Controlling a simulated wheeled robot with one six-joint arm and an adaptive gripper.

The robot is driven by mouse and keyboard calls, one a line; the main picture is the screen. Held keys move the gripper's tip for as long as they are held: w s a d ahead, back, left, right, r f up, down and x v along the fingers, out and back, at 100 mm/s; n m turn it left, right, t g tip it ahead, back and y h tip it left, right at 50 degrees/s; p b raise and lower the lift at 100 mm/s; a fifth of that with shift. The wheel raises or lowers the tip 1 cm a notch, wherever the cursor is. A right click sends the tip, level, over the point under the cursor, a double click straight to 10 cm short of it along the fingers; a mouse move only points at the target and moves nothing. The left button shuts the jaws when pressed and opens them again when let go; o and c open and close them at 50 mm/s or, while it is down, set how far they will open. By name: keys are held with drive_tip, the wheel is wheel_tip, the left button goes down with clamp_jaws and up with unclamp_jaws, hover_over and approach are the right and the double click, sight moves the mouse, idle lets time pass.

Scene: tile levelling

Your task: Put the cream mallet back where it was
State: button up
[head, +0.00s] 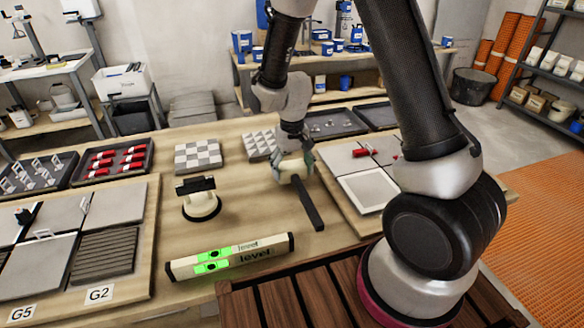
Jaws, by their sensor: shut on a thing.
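The cream mallet has a cream head (290,171) and a dark handle (310,205). My gripper (293,163) is over the head from above and shut on it. The handle points toward the front right. The mallet is over or on the bare wooden table (235,205); I cannot tell whether it touches the top. The gripper hides part of the head.
A suction cup (200,204) stands left of the mallet, and a level (230,257) lies in front. Tile samples (198,155) lie behind. A board with tiles (368,192) is to the right, and another with grey tiles (43,262) to the left.

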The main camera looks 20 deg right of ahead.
drive_tip(key=shift+f, duration=0.55)
drive_tip(key=o, duration=1.5)
drive_tip(key=shift+c, duration=0.2)
drive_tip(key=shift+r, duration=0.1)
wheel_tip(320, 180, up, 12)
drive_tip(key=s+d+r+t, duration=0.2)
drive_tip(key=s+d+r, duration=0.5)
drive_tip(key=s, duration=0.4)
drive_tip(key=s+d+r+t, duration=0.2)
drive_tip(key=s+d+r, duration=0.6)
drive_tip(key=s+r, duration=0.2)
drive_tip(key=shift+s+r, duration=0.15)
drive_tip(key=shift+s, duration=0.5)
